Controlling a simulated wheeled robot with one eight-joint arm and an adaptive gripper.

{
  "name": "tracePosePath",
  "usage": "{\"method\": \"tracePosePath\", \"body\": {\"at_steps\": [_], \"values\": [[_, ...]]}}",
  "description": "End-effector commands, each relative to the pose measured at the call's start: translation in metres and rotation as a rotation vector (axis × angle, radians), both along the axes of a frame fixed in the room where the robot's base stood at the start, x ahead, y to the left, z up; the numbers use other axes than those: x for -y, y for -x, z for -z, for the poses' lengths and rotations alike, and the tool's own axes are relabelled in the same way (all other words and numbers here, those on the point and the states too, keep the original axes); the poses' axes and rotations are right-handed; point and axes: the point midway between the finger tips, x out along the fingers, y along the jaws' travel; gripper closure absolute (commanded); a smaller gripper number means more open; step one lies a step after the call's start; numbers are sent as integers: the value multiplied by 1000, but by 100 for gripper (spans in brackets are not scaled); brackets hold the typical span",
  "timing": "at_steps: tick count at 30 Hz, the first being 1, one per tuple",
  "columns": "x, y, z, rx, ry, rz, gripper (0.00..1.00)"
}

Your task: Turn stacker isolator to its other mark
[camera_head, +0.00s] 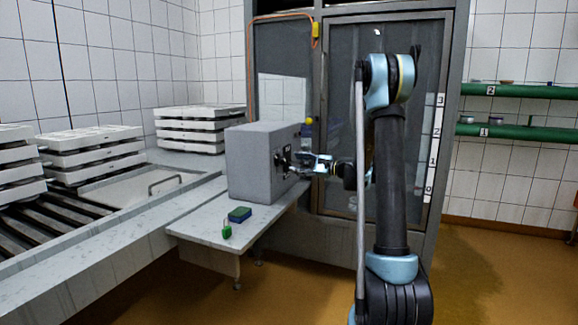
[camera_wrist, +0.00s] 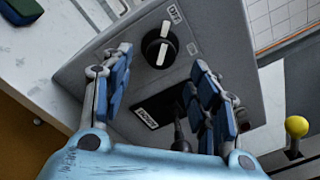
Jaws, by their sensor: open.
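The stacker isolator appears to be the round black rotary knob (camera_wrist: 160,46) with a white bar across it, on the face of a grey box (camera_wrist: 95,75). In the wrist view the bar runs nearly upright, its upper end toward a small white label (camera_wrist: 174,13). The box (camera_head: 250,165) stands on a bench in the head view. My gripper (camera_wrist: 161,58) is open and empty, its blue fingers on either side in front of the knob; contact is not visible. It also shows in the head view (camera_head: 312,162).
Below the knob are a labelled black plate (camera_wrist: 147,118) and a dark stem. A yellow ball handle (camera_head: 309,121) stands beside the box. A green padlock (camera_head: 227,231) and a green-blue block (camera_head: 240,214) lie on the bench (camera_head: 195,226). White moulds (camera_head: 190,125) are stacked left.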

Motion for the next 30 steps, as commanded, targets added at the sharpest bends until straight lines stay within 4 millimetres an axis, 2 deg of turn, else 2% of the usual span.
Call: {"method": "tracePosePath", "body": {"at_steps": [1,6,11,24,26,30], "values": [[10,3,0,0,1,4,46],[31,13,0,0,0,1,46],[41,17,1,0,0,1,46],[43,21,0,3,9,-1,46],[41,25,-1,8,27,-4,46],[37,48,-3,36,117,-17,46]]}}
